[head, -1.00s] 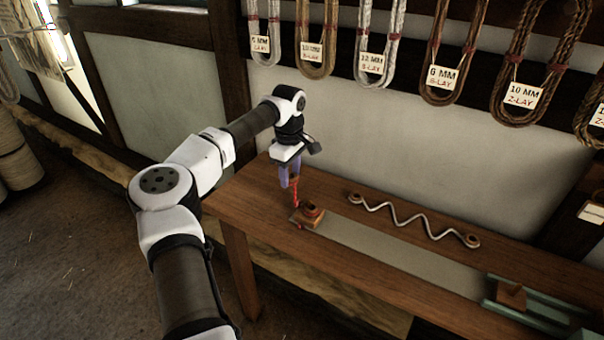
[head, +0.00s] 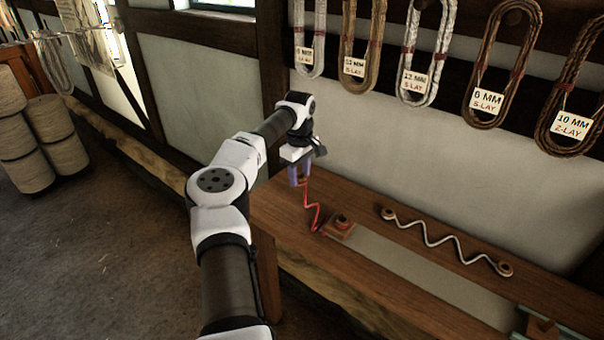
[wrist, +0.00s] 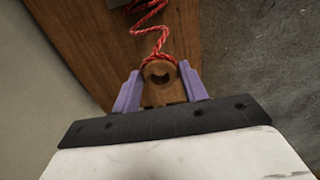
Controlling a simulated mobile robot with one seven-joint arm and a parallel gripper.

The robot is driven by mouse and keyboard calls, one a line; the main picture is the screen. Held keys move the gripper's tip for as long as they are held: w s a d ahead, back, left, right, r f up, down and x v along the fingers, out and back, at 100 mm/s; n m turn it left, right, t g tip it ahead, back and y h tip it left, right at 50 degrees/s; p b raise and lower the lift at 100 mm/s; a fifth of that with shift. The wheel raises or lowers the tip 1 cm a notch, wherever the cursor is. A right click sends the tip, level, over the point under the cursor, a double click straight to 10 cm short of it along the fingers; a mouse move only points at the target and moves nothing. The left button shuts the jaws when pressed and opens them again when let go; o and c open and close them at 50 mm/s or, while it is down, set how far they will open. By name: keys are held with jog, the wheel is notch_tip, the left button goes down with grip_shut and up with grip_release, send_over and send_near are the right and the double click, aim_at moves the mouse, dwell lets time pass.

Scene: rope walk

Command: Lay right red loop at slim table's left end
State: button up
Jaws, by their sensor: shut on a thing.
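My gripper (head: 301,174) is shut on the red loop (wrist: 158,62), the end of a zigzag red rope (head: 313,206). In the wrist view the purple fingers (wrist: 158,74) stand on either side of the round wooden eye (wrist: 158,95) that this loop wraps. The gripper is over the slim table's left end (head: 275,207), seemingly a little above the wood. The rope runs down and right from the gripper to a wooden block with a dark round post (head: 342,224). How its other end sits there is too small to tell.
A white zigzag rope with round ends (head: 440,242) lies along the table's back. A grey strip (head: 400,270) runs along the tabletop, and a green rail (head: 545,325) is at lower right. Labelled rope coils (head: 420,60) hang on the wall behind.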

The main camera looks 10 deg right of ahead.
aim_at(300, 217)
jog(key=shift+f+b, duration=2.95)
jog(key=shift+f, duration=4.2)
jog(key=o, duration=0.8)
jog(key=shift+o, duration=0.2)
notch_tip(300, 217, up, 14)
jog(key=b, duration=0.3)
jog(key=shift+f, duration=0.1)
